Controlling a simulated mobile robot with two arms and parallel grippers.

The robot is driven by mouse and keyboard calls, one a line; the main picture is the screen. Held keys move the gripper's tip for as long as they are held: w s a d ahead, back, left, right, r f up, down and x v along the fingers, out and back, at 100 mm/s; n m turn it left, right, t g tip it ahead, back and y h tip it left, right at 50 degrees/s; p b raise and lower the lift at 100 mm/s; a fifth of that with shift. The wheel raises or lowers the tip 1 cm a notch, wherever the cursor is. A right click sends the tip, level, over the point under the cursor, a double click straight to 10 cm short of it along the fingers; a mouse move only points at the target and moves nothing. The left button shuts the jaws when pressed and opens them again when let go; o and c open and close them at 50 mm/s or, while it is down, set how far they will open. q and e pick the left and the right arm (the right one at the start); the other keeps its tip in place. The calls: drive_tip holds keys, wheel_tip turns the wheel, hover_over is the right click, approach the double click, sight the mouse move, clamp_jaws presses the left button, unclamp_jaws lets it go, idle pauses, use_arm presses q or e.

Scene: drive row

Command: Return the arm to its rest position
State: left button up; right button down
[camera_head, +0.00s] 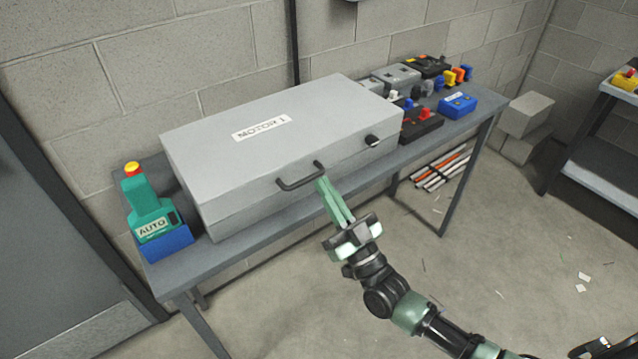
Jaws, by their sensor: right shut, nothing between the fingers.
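My right arm comes in from the lower right. My right gripper (323,184) is shut, with nothing between its green fingers. Its tips are at the front of a large grey box labelled MOTOR 1 (240,165), by the right end of the box's dark handle (298,180). I cannot tell whether the tips touch the handle. The box lid is down. My left gripper does not show.
The box stands on a grey metal table (265,235). A green AUTO device (150,215) sits in a blue base at the left end. A blue box (457,105) and other devices stand at the right. A shelf unit (605,150) is far right. The floor in front is mostly clear.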

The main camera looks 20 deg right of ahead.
drive_tip(key=b+v, duration=0.1)
drive_tip(key=v, duration=0.5)
wheel_tip(320, 180, down, 22)
drive_tip(key=w+d+g+h, duration=0.2)
drive_tip(key=d+g+h, duration=0.1)
drive_tip(key=g, duration=0.3)
drive_tip(key=s+d+f+g+h, duration=0.1)
drive_tip(key=s+f+g, duration=0.25)
drive_tip(key=f, duration=0.55)
drive_tip(key=s+d+f+g+h, duration=0.15)
drive_tip(key=s+f, duration=0.25)
drive_tip(key=f, duration=0.4)
drive_tip(key=s+d+f+m+g+h, duration=0.15)
drive_tip(key=s+f+g, duration=0.35)
drive_tip(key=s+f, duration=0.85)
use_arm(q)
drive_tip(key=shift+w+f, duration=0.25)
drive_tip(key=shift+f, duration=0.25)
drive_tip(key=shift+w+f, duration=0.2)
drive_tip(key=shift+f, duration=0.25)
use_arm(e)
drive_tip(key=s+f+g, duration=0.3)
drive_tip(key=s+f, duration=0.1)
drive_tip(key=s, duration=0.6)
drive_tip(key=s+f+g+h, duration=0.1)
drive_tip(key=s+f+g, duration=0.2)
drive_tip(key=s, duration=0.7)
drive_tip(key=shift+a+f, duration=0.25)
drive_tip(key=shift+f, duration=0.4)
